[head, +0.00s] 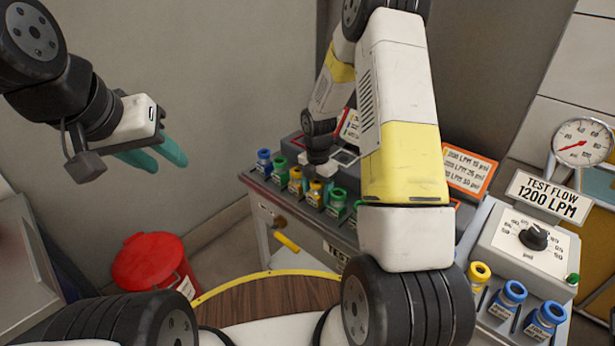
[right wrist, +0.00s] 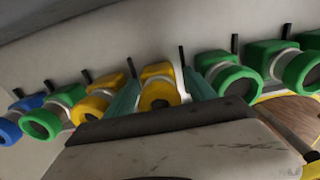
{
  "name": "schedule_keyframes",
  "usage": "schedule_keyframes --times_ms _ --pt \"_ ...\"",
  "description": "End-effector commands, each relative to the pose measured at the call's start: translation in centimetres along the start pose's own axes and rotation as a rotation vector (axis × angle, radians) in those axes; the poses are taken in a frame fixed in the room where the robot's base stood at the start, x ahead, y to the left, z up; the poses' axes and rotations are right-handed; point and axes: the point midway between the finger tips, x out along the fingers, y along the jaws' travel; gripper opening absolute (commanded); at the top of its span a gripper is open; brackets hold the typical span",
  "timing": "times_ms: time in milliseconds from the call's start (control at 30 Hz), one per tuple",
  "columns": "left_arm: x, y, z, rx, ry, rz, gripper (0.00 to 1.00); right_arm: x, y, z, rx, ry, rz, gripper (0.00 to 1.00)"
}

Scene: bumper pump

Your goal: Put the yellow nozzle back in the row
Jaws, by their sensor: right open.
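A row of coloured nozzles stands along the front of the bench panel. In the head view a yellow nozzle (head: 315,192) sits in this row beside another yellow nozzle (head: 295,178), with green ones to its right. My right gripper (head: 318,176) is down over the row. In the right wrist view its teal fingers (right wrist: 160,92) stand open on either side of the yellow nozzle (right wrist: 158,94); I cannot tell whether they touch it. The second yellow nozzle (right wrist: 92,102) is just left of the fingers. My left gripper (head: 160,158) is raised at the left, open and empty.
A third yellow nozzle (head: 480,272) and two blue ones (head: 513,292) stand by the test flow panel (head: 530,246) at the right. A red bin (head: 150,262) is on the floor at left. Green neighbours (right wrist: 228,80) crowd the right finger.

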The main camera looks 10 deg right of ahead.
Motion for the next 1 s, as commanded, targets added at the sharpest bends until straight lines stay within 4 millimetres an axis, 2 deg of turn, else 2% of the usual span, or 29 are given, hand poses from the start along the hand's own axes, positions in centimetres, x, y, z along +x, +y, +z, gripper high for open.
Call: schedule_keyframes --times_ms 167,500,600,767,867,967,1000 --pt "0.0 0.0 0.0 0.000 0.000 0.000 0.36 -1.8 0.1 0.1 0.001 -0.002 0.004 0.63" --pt "0.0 0.0 0.0 0.000 0.000 0.000 0.36 -9.0 0.1 0.1 0.001 -0.003 0.004 0.63" --pt "0.0 0.0 0.0 0.000 0.000 0.000 0.36 -10.6 0.1 0.1 0.000 -0.002 0.003 0.63" --pt "0.0 0.0 0.0 0.000 0.000 0.000 0.36 -12.1 0.0 0.0 0.003 -0.002 0.002 0.63" --pt "0.0 0.0 0.0 0.000 0.000 0.000 0.36 -13.6 -0.3 -0.3 0.059 -0.010 0.016 0.63" --pt "0.0 0.0 0.0 0.000 0.000 0.000 0.36 -16.8 -1.3 -1.0 0.216 -0.030 0.055 0.63" --pt "0.0 0.0 0.0 0.000 0.000 0.000 0.36 -18.4 -1.9 -1.6 0.308 -0.035 0.079 0.63"
